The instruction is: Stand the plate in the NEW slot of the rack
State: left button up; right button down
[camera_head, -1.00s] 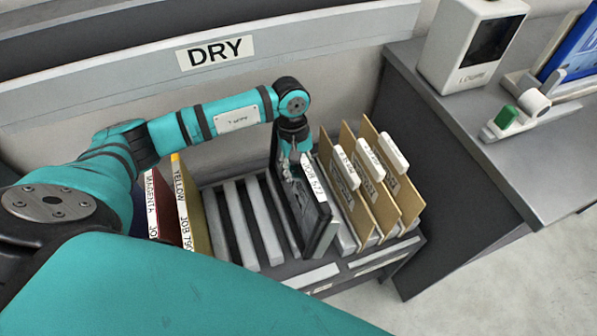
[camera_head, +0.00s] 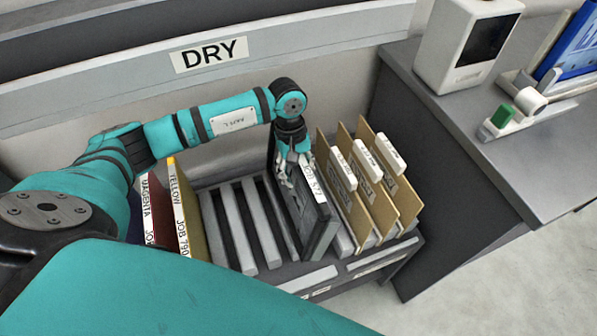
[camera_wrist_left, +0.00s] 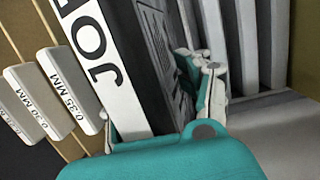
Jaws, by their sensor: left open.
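The plate (camera_head: 301,218) is a dark panel with a white JOB label along its edge. It stands nearly upright in the rack (camera_head: 241,228), just left of the tan dividers. My left gripper (camera_head: 291,174) is at the plate's upper edge, with its fingers spread. In the left wrist view, the fingers lie on either side of the plate (camera_wrist_left: 160,62), the right one close to its face. Contact there cannot be told. The plate's lower edge and the slot's front label are not clearly readable. My right gripper is not in view.
Empty slots between grey slats lie left of the plate. Magenta (camera_head: 158,208) and yellow (camera_head: 186,214) plates stand at the rack's left end. Tan dividers (camera_head: 378,215) with white tabs stand close on the right. A grey bench (camera_head: 490,165) is beyond them.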

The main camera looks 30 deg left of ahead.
pick_arm(q)
jog(key=shift+s+a+f, duration=0.3)
jog(key=shift+s+f, duration=0.25)
jog(key=shift+f, duration=0.2)
jog(key=r, duration=0.4)
jog(key=w+a+r, duration=0.1)
jog(key=r, duration=0.4)
jog(key=w+r, duration=0.1)
jog(key=r, duration=0.3)
jog(key=shift+w+a+r, duration=0.1)
jog(key=shift+a+r, duration=0.05)
jog(key=shift+a, duration=0.05)
jog(key=shift+r+p, duration=1.35)
jog(key=shift+r, duration=1.2)
jog(key=shift+d+f, duration=0.1)
